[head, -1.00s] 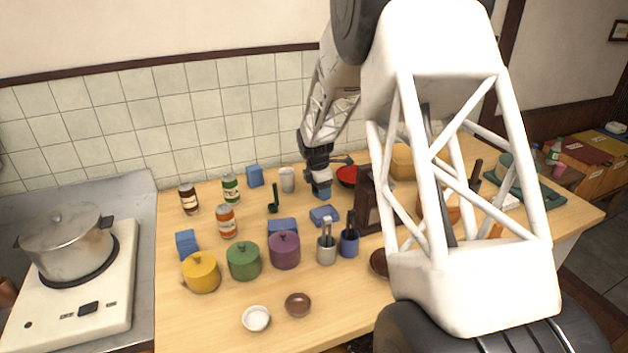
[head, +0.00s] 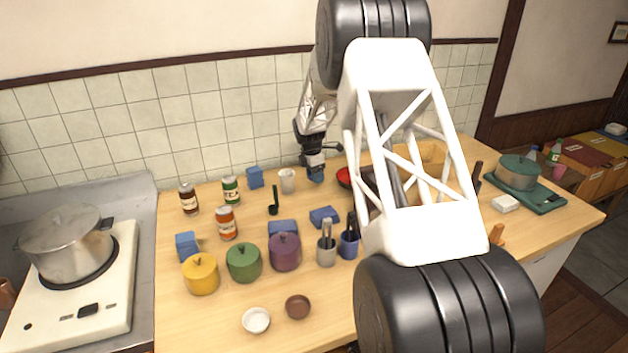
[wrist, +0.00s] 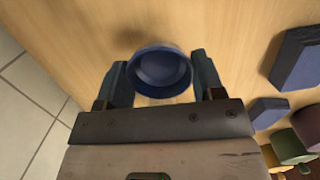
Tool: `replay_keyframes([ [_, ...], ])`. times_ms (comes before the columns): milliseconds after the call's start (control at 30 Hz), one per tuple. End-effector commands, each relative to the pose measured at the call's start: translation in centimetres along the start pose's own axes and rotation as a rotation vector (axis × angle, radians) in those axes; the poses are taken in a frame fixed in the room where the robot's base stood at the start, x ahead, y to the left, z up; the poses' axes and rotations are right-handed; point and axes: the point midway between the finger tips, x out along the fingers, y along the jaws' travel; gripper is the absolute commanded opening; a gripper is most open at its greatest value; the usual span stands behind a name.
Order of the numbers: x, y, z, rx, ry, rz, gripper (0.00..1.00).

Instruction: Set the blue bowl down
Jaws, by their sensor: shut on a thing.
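The blue bowl (wrist: 160,70) sits between the two fingers of my gripper (wrist: 161,84) in the wrist view, its round opening facing the camera. The fingers are shut on it from both sides. Pale wooden table (wrist: 90,22) shows behind it, and a soft shadow lies near the bowl. I cannot tell whether the bowl touches the table. In the head view my gripper (head: 315,174) is over the back of the table, right of a pale cup. The bowl is too small there to tell from the fingers.
The pale cup (head: 287,181) and a red bowl (head: 344,177) flank my gripper. A blue block (head: 323,217) and a dark green ladle (head: 273,201) lie nearer the front. The tiled wall (head: 220,130) is close behind. My arm hides part of the right side.

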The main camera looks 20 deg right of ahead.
Motion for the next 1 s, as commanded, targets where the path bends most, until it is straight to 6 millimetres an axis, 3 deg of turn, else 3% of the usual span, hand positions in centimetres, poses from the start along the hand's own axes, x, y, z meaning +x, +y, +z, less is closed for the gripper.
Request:
replay_keyframes([
  [200, 0.2, 1.5, 0.3, 0.000, 0.000, 0.000, 0.34],
  [633, 0.3, 1.6, 0.3, 0.000, 0.000, 0.000, 0.34],
  [1000, 3.4, 1.6, -0.1, -0.001, 0.000, 0.000, 0.34],
])
